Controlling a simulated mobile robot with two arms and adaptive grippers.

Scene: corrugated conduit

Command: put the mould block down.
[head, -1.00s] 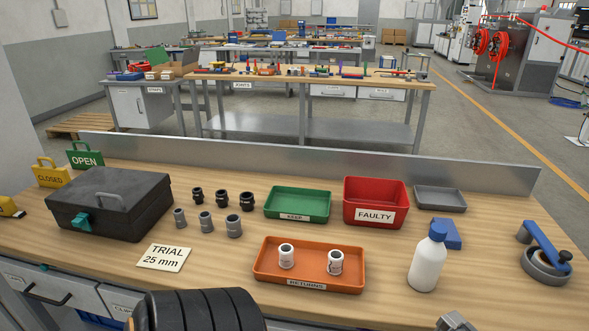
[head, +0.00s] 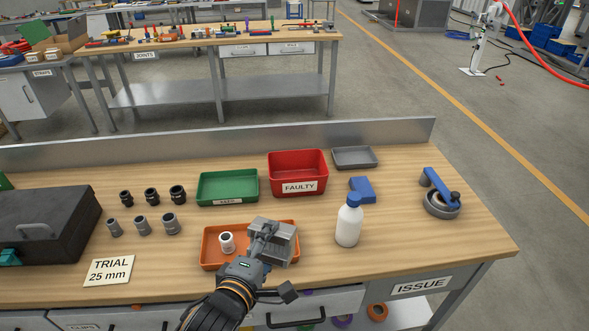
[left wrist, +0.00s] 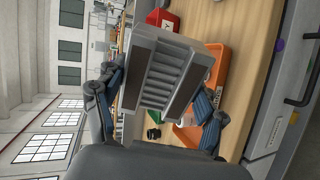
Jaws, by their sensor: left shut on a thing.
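The mould block (head: 283,247) is a grey block with a ribbed, grooved face, which shows in the left wrist view (left wrist: 165,75). My left gripper (head: 262,243) is shut on it, with a finger at each side in the left wrist view. In the head view the block overlaps the right part of the orange returns tray (head: 209,252); it appears held above it, but the gap is hard to judge. A white fitting (head: 227,242) stands in the tray's left part. My right gripper is not in view.
A white bottle (head: 348,225) stands just right of the block. Behind are a green tray (head: 228,202), the red faulty bin (head: 297,188) and a grey tray (head: 355,166). Grey and black fittings and a black case (head: 45,225) lie left. Bench right of the bottle is mostly clear.

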